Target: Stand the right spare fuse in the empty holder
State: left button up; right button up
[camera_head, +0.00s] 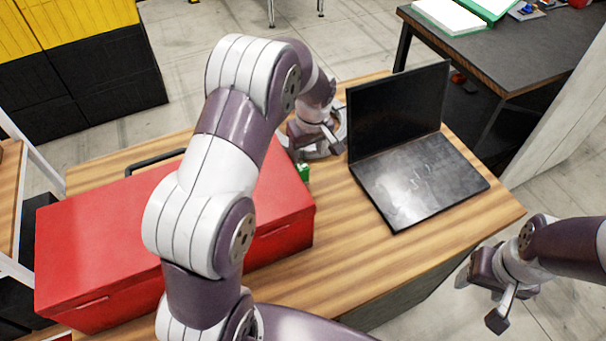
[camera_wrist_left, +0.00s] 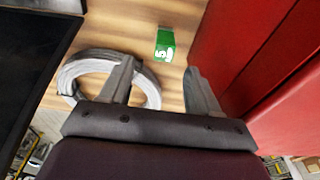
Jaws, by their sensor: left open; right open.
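A small green block (camera_head: 304,171) with a white marking like a 5 stands or lies on the wooden table beside the red box; it also shows in the left wrist view (camera_wrist_left: 165,44). I cannot tell whether it is a fuse, and I can make out no holder. My left gripper (camera_head: 314,147) is open and empty, above the table between the red box and the laptop. In the left wrist view the green block lies beyond the gap between its fingers (camera_wrist_left: 158,78). My right gripper (camera_head: 482,298) is open and empty, off the table's right edge.
A red toolbox (camera_head: 100,240) covers the table's left side, partly hidden by my left arm. An open black laptop (camera_head: 420,180) stands at the right. A grey cable coil (camera_wrist_left: 82,66) lies beside the green block. The wooden table's front middle (camera_head: 345,265) is bare.

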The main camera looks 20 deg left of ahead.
aim_at(303, 166)
pick_arm(q)
jog(key=f+p, duration=0.1)
jog(key=f, duration=0.1)
jog(key=a+f, duration=0.1)
jog(key=f, duration=0.2)
jog(key=f+p, duration=0.1)
jog(key=f, duration=0.2)
jog(key=shift+w+a+p, duration=0.2)
jog(key=shift+a+p, duration=0.1)
jog(key=shift+p, duration=0.05)
jog(key=shift+f, duration=0.3)
jog(key=c, duration=0.9)
jog(key=shift+c, duration=0.9)
jog(key=shift+r, duration=0.1)
